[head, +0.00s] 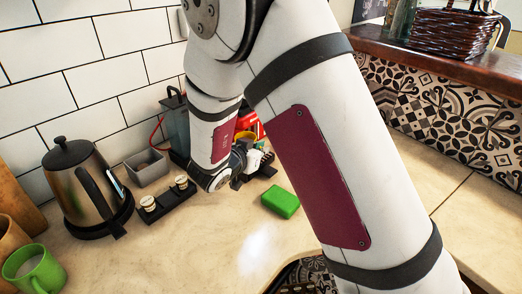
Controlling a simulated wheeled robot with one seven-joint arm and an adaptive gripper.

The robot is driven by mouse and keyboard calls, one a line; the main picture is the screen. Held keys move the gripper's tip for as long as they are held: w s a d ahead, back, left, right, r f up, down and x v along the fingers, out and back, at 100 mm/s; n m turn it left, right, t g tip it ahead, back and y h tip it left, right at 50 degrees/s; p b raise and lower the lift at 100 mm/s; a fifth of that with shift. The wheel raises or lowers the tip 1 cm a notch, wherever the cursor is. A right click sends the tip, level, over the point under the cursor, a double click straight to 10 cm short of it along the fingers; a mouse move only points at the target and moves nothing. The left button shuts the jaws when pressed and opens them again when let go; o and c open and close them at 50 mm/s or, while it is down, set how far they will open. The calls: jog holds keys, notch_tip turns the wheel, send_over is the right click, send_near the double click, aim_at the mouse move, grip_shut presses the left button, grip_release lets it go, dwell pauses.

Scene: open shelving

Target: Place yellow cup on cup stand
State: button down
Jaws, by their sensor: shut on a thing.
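My gripper (242,164) is small, dark and partly hidden at the far end of my bent arm, low over the back of the counter. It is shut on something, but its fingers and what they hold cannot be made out. A small white shape shows just right of it. A dark low rack (166,202) with two small pale round-topped pieces stands left of my gripper. A dark base also shows behind the gripper on the right; I cannot tell which is the cup stand.
A kettle (85,185) and a grey open box (148,166) stand at left. A green mug (33,270) is front left. A green sponge (281,202) lies right of my gripper. A red object (248,123) is behind. Counter in front is clear.

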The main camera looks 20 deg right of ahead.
jog(key=shift+d, duration=0.1)
jog(key=c, duration=1.8)
grip_release()
jog(key=shift+o, duration=0.2)
